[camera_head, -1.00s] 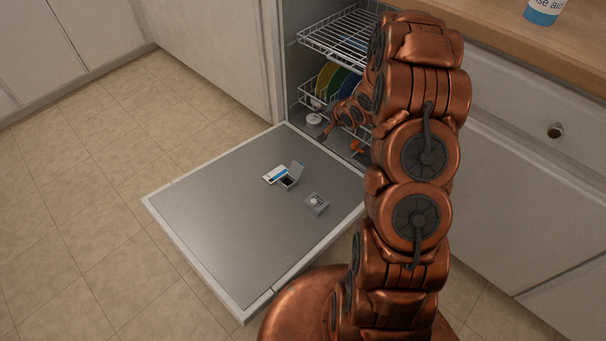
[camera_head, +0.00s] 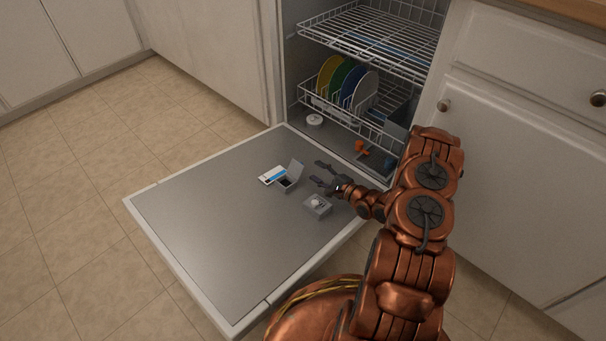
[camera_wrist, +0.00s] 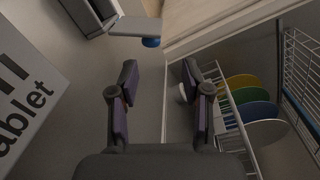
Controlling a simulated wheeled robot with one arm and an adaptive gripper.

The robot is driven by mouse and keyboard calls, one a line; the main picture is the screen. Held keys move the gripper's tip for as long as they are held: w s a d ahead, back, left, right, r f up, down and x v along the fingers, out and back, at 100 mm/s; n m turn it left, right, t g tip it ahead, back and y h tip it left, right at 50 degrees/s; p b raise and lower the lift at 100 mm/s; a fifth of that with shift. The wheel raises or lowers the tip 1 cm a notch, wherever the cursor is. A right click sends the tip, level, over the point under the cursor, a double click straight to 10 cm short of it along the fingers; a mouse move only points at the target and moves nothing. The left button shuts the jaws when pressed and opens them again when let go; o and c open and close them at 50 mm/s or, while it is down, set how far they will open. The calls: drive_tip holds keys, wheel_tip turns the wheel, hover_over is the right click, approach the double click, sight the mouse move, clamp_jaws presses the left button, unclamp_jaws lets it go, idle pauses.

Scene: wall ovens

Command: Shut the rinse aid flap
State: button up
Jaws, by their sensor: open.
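A raised grey flap (camera_head: 296,169) stands up from a small dark-centred compartment (camera_head: 286,183) on the lowered dishwasher door (camera_head: 215,240). It is the only raised flap I make out, and I cannot read a rinse aid marking on it. My gripper (camera_head: 316,172) is open and empty, just right of the flap and apart from it. In the wrist view, my gripper (camera_wrist: 158,75) has nothing between its fingers. A grey compartment (camera_wrist: 90,14) with a lid-like panel (camera_wrist: 140,27) shows at the top, beyond the fingers.
A grey unit with a round knob (camera_head: 317,204) sits on the door below my gripper. Racks with plates (camera_head: 345,82), a white round cap (camera_head: 314,120) and an orange item (camera_head: 361,146) are behind. The door's left half is clear.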

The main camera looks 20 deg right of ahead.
sight(297, 169)
drive_tip(key=shift+s+a+f+m+t+b, duration=0.25)
drive_tip(key=shift+s+f+m+t+b, duration=0.1)
drive_tip(key=shift+s+f+m, duration=0.35)
drive_tip(key=b+x, duration=0.2)
drive_tip(key=x, duration=0.4)
drive_tip(key=shift+w+a+f+b, duration=0.1)
drive_tip(key=shift+b, duration=0.2)
drive_tip(key=shift+x, duration=0.85)
drive_tip(key=shift+c, duration=0.2)
clamp_jaws()
